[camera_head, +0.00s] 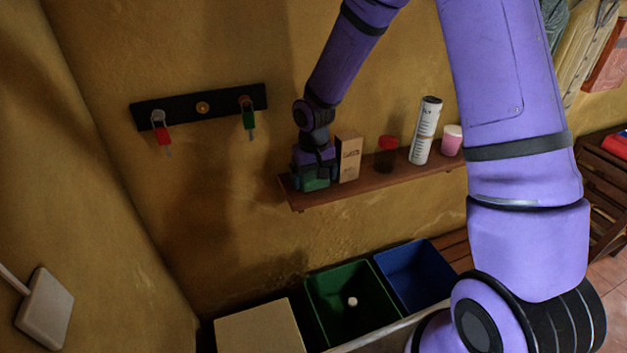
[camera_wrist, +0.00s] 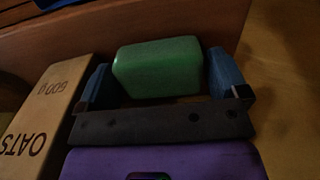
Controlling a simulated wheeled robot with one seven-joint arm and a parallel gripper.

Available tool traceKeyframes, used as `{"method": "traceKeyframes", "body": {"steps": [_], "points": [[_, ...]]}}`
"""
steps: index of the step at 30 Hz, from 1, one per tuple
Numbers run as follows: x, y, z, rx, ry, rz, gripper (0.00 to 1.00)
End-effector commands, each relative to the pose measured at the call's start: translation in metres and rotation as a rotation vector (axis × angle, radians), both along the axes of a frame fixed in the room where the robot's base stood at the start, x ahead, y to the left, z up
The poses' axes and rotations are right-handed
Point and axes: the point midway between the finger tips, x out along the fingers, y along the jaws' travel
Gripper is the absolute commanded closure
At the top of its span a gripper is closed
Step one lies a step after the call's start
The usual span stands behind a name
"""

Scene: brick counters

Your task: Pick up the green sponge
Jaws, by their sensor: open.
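The green sponge (camera_wrist: 158,67) lies on the wooden shelf, between the two blue fingers of my gripper (camera_wrist: 160,82) in the wrist view. The fingers are open, one on each side of it. In the head view the sponge (camera_head: 315,184) shows at the left end of the shelf, partly hidden behind my gripper (camera_head: 314,178).
An oats box (camera_head: 348,157) stands just right of my gripper on the shelf (camera_head: 390,181). Further right are a red-lidded jar (camera_head: 386,154), a white tube (camera_head: 425,131) and a pink cup (camera_head: 452,140). Below are a green bin (camera_head: 330,290) and a blue bin (camera_head: 412,275). A key rack (camera_head: 200,107) hangs left.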

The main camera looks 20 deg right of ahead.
Motion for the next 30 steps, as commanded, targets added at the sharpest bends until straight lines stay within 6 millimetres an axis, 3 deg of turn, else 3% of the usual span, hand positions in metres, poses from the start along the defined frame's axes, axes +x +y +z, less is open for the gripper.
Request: {"method": "traceKeyframes", "body": {"steps": [9, 13, 14, 24, 30], "points": [[0.000, 0.000, -0.005, 0.000, -0.002, 0.000, 0.10], [0.000, 0.000, -0.004, 0.000, -0.001, 0.000, 0.40], [0.000, 0.000, -0.004, 0.000, -0.001, 0.000, 0.43], [0.000, 0.000, -0.003, 0.000, -0.002, 0.000, 0.44], [0.001, 0.000, 0.012, 0.000, -0.004, -0.001, 0.44]]}}
